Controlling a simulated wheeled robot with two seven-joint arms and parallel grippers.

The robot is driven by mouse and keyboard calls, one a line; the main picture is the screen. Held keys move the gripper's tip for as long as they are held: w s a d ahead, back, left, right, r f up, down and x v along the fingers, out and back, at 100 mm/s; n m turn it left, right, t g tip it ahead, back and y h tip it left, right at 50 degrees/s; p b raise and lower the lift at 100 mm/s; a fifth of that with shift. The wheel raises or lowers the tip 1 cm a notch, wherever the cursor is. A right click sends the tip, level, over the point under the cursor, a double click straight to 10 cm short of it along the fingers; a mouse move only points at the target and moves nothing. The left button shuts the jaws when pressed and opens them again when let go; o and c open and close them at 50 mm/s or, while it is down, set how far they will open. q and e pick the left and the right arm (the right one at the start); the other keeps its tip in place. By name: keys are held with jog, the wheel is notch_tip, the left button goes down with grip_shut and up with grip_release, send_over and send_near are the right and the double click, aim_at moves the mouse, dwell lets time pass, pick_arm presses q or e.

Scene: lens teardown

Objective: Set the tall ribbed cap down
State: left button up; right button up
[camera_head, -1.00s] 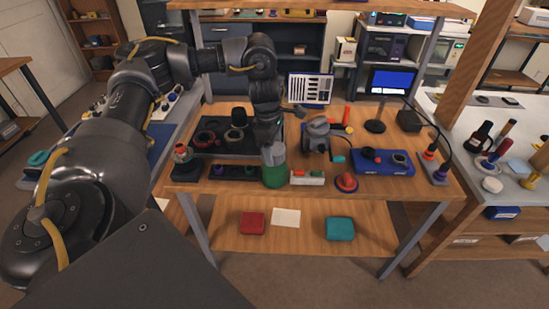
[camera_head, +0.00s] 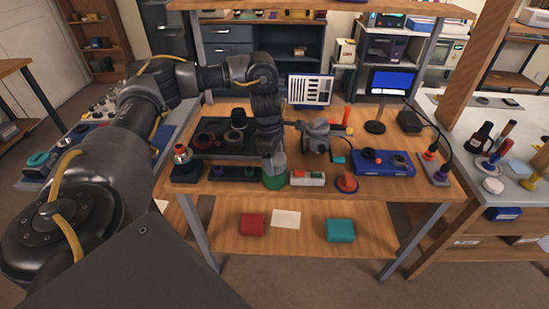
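My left gripper (camera_head: 272,166) points down at the front of the wooden bench, directly over a green round thing (camera_head: 275,182). The fingers and the arm's own dark end hide its upper part, and they are too small to show whether they are open or shut on something. My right gripper is not in view.
A black slotted strip (camera_head: 235,174) lies left of the gripper and a white block (camera_head: 306,178) lies right of it. A red knob on a dark base (camera_head: 346,183), a grey device (camera_head: 316,136) and a blue tray (camera_head: 383,164) stand further right. The bench top (camera_head: 425,190) is bare at front right.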

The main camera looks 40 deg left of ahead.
pick_arm(q)
jog(key=o, duration=0.3)
jog(key=shift+o, duration=0.2)
jog(key=shift+r, duration=0.1)
jog(key=shift+r, duration=0.3)
notch_tip(320, 180, up, 12)
jog(key=a+p, duration=0.1)
jog(key=p, duration=0.1)
jog(key=shift+s+a+f, duration=0.2)
jog(key=shift+s, duration=0.05)
